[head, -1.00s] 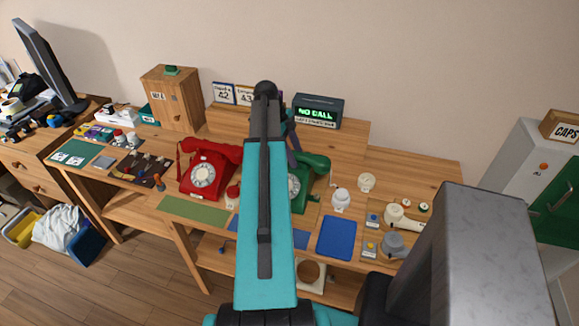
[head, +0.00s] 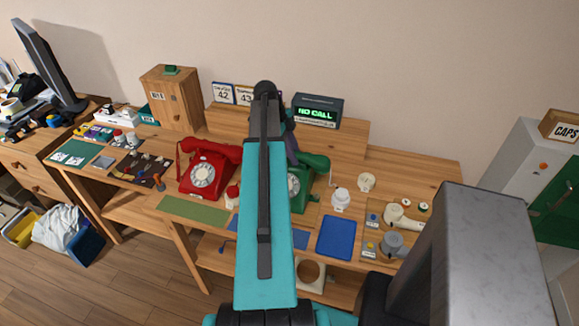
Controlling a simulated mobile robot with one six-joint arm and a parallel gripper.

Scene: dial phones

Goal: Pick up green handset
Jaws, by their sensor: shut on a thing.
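The green phone (head: 296,187) stands on the wooden desk, partly hidden behind my teal arm. Its green handset (head: 316,162) shows its right end on top of the phone. My gripper (head: 292,152) is at the handset, mostly hidden by my arm; a dark purple part of it shows just left of the handset's visible end. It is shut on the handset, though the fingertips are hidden. I cannot tell whether the handset is clear of its cradle.
A red phone (head: 207,170) with its handset on stands to the left. A "NO CALL" display (head: 317,111) is behind. A blue mat (head: 336,238), white pots (head: 341,199) and a tray of knobs (head: 393,230) lie to the right.

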